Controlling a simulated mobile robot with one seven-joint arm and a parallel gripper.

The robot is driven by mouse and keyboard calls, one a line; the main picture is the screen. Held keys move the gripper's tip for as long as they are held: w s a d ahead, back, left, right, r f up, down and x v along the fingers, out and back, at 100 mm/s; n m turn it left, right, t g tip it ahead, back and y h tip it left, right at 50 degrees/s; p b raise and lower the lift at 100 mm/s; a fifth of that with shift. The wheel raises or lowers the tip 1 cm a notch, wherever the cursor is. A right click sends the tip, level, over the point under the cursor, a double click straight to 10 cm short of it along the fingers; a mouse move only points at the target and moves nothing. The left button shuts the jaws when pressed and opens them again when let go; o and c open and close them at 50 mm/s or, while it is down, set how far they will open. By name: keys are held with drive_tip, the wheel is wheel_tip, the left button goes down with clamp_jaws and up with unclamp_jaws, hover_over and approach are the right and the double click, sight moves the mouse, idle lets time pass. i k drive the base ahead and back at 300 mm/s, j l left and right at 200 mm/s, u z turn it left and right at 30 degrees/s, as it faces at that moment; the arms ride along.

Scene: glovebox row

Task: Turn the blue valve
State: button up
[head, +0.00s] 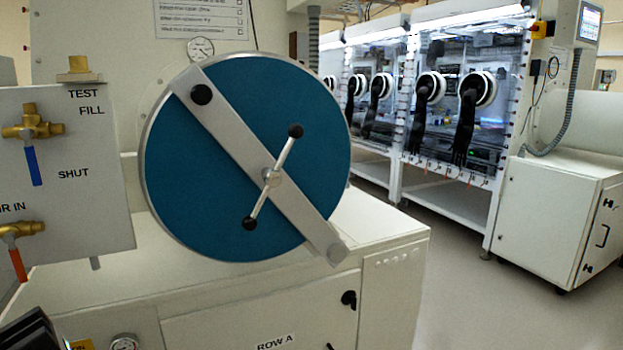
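The blue valve is a brass valve body (32,128) with a blue lever (33,165), on the front of a light grey panel (85,210) at the left. The lever hangs almost straight down from the brass body, tilted slightly. The words TEST and FILL are printed above right of it, and SHUT is to the right of the lever's lower end. A black part that looks like my gripper (30,332) shows at the bottom left corner, below and apart from the blue valve. It is cut off by the frame, and its fingertips cannot be made out.
A second brass valve with a red-orange lever (17,262) sits lower on the panel, near the left edge. A large round blue door (215,190) with a metal bar and cross handle stands close at right. A white cabinet (270,300) is below. Gloveboxes (465,100) line the back; floor at right is clear.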

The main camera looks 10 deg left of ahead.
sight(25, 134)
drive_tip(key=u, duration=1.4)
drive_tip(key=i+l+u, duration=0.2)
drive_tip(key=l, duration=0.35)
drive_tip(key=i+l+u, duration=0.15)
drive_tip(key=i+l, duration=0.05)
drive_tip(key=l, duration=0.05)
